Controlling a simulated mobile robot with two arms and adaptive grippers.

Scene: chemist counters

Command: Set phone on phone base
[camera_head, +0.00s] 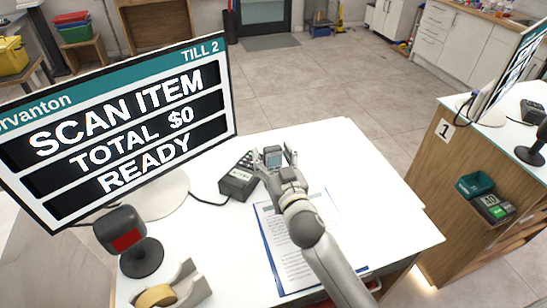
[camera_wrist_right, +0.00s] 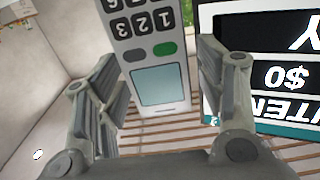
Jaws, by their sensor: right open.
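The phone (camera_head: 272,154) is a pale grey handset with a screen. In the head view it shows between the fingertips of my right gripper (camera_head: 274,158). In the right wrist view the phone (camera_wrist_right: 150,60) shows its number keys, a green key and its screen between the two spread fingers of my right gripper (camera_wrist_right: 165,95). The fingers are open, with a gap visible on the screen side. The dark phone base (camera_head: 238,183), with a cable, sits on the white counter just left of the gripper. My left gripper is not in view.
A large till monitor (camera_head: 120,115) stands left of the base. A scanner (camera_head: 128,240) and a tape dispenser (camera_head: 170,290) are at the front left. A clipboard (camera_head: 290,250) lies under my right arm. The white counter (camera_head: 370,190) is clear to the right.

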